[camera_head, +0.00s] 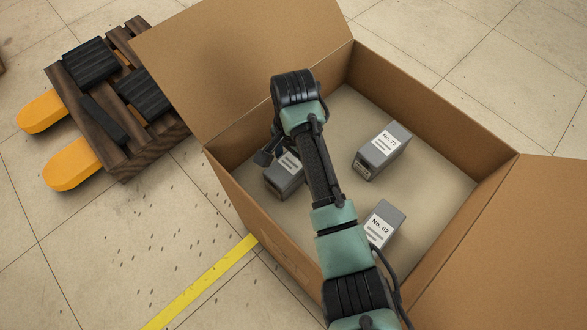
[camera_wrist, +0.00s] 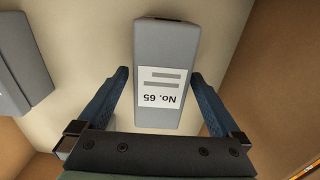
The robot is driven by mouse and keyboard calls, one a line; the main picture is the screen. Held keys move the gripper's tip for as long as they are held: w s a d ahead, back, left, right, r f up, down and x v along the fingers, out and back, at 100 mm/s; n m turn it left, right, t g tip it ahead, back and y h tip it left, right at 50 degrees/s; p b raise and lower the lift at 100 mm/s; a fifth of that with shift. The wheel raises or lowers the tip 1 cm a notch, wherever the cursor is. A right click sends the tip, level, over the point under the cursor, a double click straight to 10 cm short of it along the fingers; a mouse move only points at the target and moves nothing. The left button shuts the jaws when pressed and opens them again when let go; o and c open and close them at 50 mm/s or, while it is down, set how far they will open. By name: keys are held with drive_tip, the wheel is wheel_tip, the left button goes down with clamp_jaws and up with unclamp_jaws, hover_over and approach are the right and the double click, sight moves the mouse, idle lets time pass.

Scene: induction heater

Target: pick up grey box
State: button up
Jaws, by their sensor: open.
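Three grey boxes with white labels lie in a large open cardboard box (camera_head: 420,228). In the wrist view, a grey box labelled No. 65 (camera_wrist: 166,45) lies between the two blue fingers of my open gripper (camera_wrist: 163,85), with a gap on each side. In the head view, a grey box (camera_head: 285,182) at the left is partly hidden by my arm. Grey box No. 72 (camera_head: 382,152) is right of my arm, and grey box No. 62 (camera_head: 383,222) is nearer the front. Another grey box (camera_wrist: 18,75) shows at the wrist view's left edge.
The cardboard walls rise around the boxes, and flaps stand open at the back left (camera_head: 225,60) and right (camera_head: 535,250). A wooden pallet (camera_head: 140,160) with dark items and orange forks (camera_head: 72,163) is left outside. Yellow tape (camera_head: 203,283) marks the floor.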

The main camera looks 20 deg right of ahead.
wheel_tip(320, 180, down, 3)
drive_tip(key=shift+f+b, duration=0.2)
drive_tip(key=shift+b, duration=0.6)
drive_tip(key=shift+r, duration=0.1)
clamp_jaws()
